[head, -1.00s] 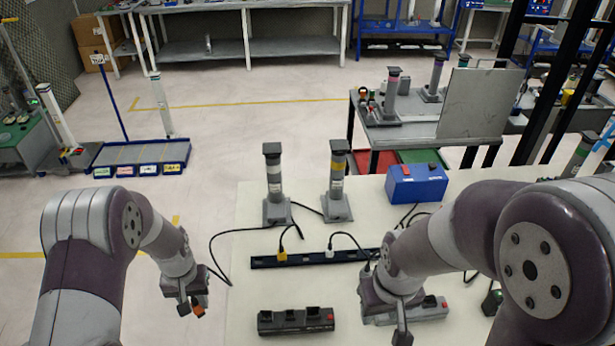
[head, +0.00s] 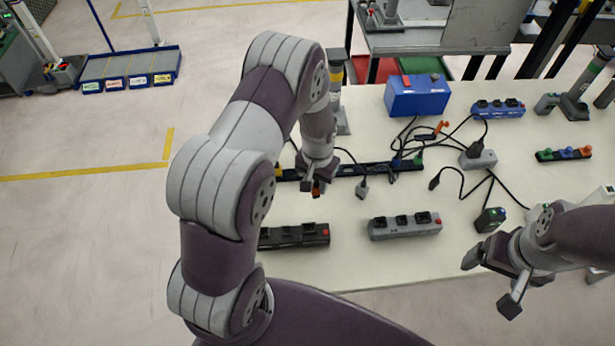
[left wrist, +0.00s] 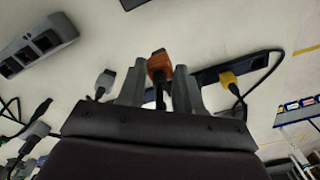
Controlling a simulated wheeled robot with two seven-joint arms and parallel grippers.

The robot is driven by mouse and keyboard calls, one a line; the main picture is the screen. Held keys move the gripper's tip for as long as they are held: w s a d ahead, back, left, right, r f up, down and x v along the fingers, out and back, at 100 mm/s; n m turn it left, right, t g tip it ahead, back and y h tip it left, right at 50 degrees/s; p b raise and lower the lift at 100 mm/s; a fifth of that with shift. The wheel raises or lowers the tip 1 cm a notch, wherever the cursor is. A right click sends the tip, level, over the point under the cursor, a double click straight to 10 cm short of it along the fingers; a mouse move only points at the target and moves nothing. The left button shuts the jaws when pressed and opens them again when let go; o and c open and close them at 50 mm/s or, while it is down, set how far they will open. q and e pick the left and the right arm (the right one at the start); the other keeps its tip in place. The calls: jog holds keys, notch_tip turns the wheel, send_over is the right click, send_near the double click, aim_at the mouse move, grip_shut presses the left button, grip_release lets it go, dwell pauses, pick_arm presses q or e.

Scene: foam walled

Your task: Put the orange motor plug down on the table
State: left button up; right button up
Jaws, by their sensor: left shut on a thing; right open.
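The orange motor plug (head: 317,189) is between the fingertips of my left gripper (head: 315,187), which is shut on it. The plug also shows in the left wrist view (left wrist: 159,66), orange with a dark end, held between the two grey fingers (left wrist: 158,92). In the head view it overlaps the long black strip; its height above the white table (head: 390,270) is hard to judge. My right gripper (head: 490,281) is open and empty at the right front of the table.
The long black strip (head: 350,169) with plugs lies behind. A black socket block (head: 295,236) and a grey one (head: 405,226) lie in front. A loose white plug (head: 363,190) is near the gripper. Cables and a blue box (head: 417,96) are further back.

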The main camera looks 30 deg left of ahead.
pick_arm(q)
jog(key=a+f, duration=0.1)
jog(key=f, duration=0.1)
jog(key=a+f+p, duration=0.1)
jog(key=a+f, duration=0.1)
jog(key=a+f+p, duration=0.1)
jog(key=a+f, duration=0.1)
jog(key=shift+w+a+f, duration=0.15)
jog(key=shift+f, duration=0.2)
jog(key=shift+w+f, duration=0.15)
jog(key=shift+f, duration=0.25)
jog(key=o, duration=1)
jog(key=shift+o, duration=0.2)
